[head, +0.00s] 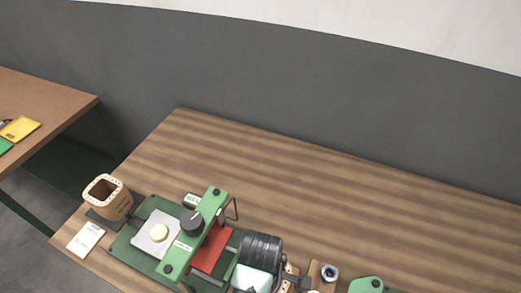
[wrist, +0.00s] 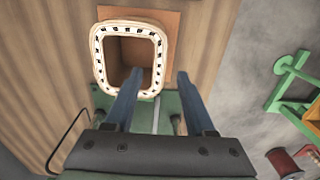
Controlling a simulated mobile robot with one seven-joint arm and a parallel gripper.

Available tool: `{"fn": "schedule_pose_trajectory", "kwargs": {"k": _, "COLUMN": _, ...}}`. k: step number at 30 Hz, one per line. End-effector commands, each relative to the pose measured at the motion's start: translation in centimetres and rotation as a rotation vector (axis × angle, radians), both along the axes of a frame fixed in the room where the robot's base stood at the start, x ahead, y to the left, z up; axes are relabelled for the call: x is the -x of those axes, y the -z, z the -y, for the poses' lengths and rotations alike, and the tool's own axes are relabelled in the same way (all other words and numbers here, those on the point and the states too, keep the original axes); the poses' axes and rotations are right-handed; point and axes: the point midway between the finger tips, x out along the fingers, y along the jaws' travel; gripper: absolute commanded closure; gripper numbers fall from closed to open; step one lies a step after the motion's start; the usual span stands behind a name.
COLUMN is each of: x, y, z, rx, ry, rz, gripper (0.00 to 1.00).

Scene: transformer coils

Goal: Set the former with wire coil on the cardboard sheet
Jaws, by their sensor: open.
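The former (head: 107,197) stands upright at the left end of the wooden table in the head view, with a brown body and a cream, dark-dotted rim. In the wrist view a cream-rimmed former (wrist: 97,62) shows its open top. A flat brown square (wrist: 172,22) shows behind it; I cannot tell if this is the cardboard sheet. My gripper (wrist: 159,77) is open. One finger overlaps the former's opening and the other is just outside its right wall; the height gap is unclear. My gripper is not visible in the head view.
A green machine (head: 190,240) with a black knob stands right of the former. A white card (head: 86,238) lies at the table's front left. A black ribbed cylinder (head: 262,247) is further right. The back of the table (head: 300,185) is clear. A red spool (wrist: 283,163) shows lower right.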

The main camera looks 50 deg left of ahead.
Motion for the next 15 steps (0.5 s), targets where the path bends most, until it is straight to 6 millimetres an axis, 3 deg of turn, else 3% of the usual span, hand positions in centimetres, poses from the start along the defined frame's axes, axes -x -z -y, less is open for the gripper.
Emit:
{"fn": "schedule_pose_trajectory", "kwargs": {"k": 6, "x": -0.1, "y": -3.4, "z": -0.1, "rx": -0.002, "ry": 0.0, "rz": 0.003, "gripper": 0.45}}
{"fn": "schedule_pose_trajectory", "kwargs": {"k": 15, "x": 0.0, "y": -4.4, "z": 0.0, "rx": 0.001, "ry": 0.0, "rz": -0.001, "gripper": 0.45}}
